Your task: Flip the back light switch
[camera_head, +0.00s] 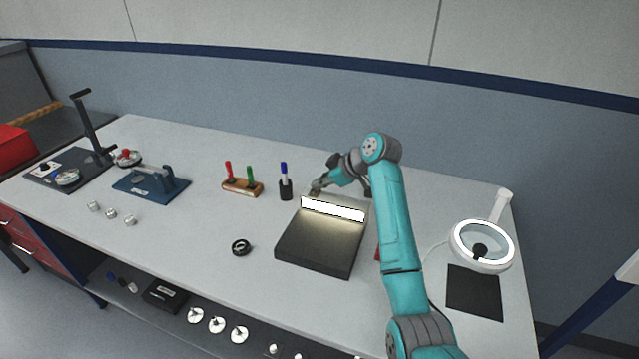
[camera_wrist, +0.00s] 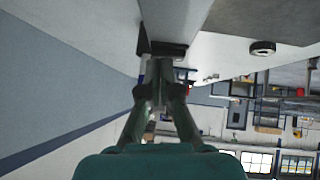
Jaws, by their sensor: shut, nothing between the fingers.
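The back light (camera_head: 320,245) is a dark, flat box on the table with a bright, lit white strip along its back edge. My gripper (camera_head: 316,188) is at the back left corner of this box, low near the table. In the wrist view my gripper (camera_wrist: 158,88) shows its fingers together with nothing between them. A dark block (camera_wrist: 165,49) lies just beyond the fingertips, and I cannot tell whether they touch it. I cannot make out the switch itself in either view; it may be hidden behind the box or the gripper.
A cup with a blue marker (camera_head: 286,188) and a wooden holder with red and green markers (camera_head: 242,187) stand left of my gripper. A black round part (camera_head: 241,247) lies in front. A ring lamp (camera_head: 482,246) stands at the right. The wall is close behind.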

